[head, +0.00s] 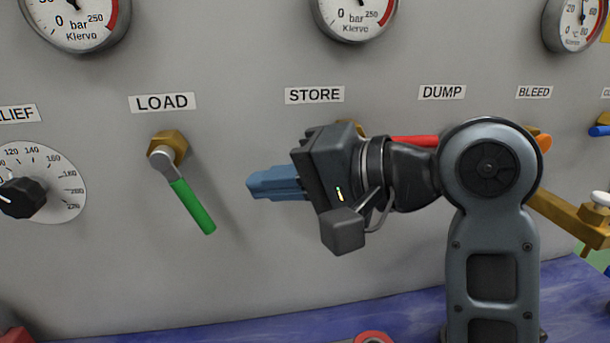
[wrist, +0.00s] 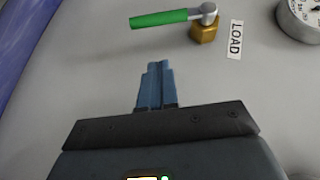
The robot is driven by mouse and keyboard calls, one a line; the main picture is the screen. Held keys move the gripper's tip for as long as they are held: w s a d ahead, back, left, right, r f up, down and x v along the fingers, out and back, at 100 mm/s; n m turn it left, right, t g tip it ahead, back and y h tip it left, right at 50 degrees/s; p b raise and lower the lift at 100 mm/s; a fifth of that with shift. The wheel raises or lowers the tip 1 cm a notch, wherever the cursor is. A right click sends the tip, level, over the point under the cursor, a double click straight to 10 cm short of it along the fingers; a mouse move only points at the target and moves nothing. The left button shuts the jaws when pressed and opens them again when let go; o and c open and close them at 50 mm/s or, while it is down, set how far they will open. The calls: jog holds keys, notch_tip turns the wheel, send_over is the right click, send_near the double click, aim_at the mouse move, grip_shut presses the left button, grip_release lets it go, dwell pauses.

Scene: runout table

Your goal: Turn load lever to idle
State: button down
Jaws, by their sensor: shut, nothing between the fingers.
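The load lever (head: 193,206) has a green handle on a grey metal arm and a brass hex fitting, under the LOAD label (head: 162,102). Its handle points down and slightly right. In the wrist view the green lever handle (wrist: 160,18) lies across the top, beyond my fingertips, with the LOAD label (wrist: 236,40) to its right. My gripper (head: 252,187) is to the right of the lever, apart from it, with blue fingers pointing left. The fingers (wrist: 155,72) are closed together and empty. No idle mark is visible.
A relief dial with a black knob (head: 22,198) is left of the lever. Gauges (head: 355,15) line the panel top. My arm partly hides the red dump lever (head: 414,141) and the store fitting. A blue surface (head: 260,322) runs below the panel.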

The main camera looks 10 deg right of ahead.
aim_at(187, 195)
jog(key=a, duration=0.1)
jog(key=a+f, duration=0.1)
jog(key=a, duration=0.1)
jog(key=a+f, duration=0.1)
jog(key=a, duration=0.1)
jog(key=shift+w+a, duration=0.1)
jog(key=shift+w, duration=0.2)
